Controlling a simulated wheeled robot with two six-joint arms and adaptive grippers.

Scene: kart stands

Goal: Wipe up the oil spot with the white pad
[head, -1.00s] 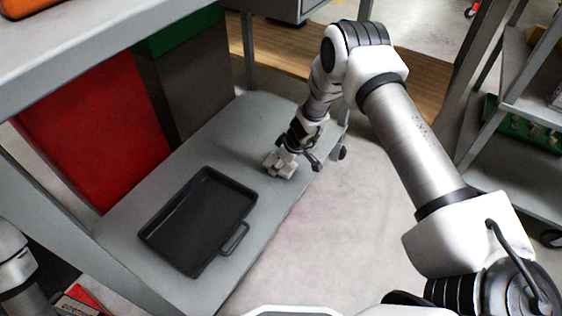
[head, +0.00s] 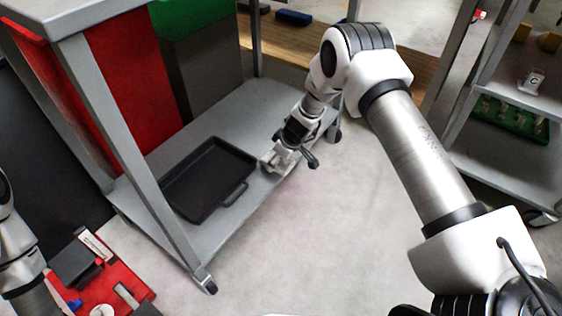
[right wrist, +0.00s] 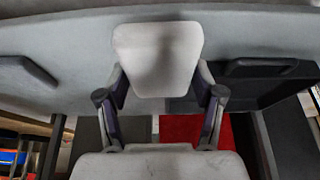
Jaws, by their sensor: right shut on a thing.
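My right gripper (head: 272,162) is low over the right part of a trolley's grey lower shelf (head: 245,112), close to the right corner of a black tray (head: 207,178). It is shut on the white pad, which shows as a pale rounded slab between the fingers in the right wrist view (right wrist: 158,55). The pad faces the shelf surface; I cannot tell whether it touches it. I cannot make out the oil spot in either view; the pad or gripper may hide it. My left arm shows at the left edge of the head view, but its gripper is out of frame.
The black tray has a handle (head: 234,193) facing the shelf's front edge. A trolley post (head: 130,145) stands in front of the shelf. A red box (head: 130,80) and a green-and-dark box (head: 205,70) stand behind. Open floor (head: 330,230) lies to the right.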

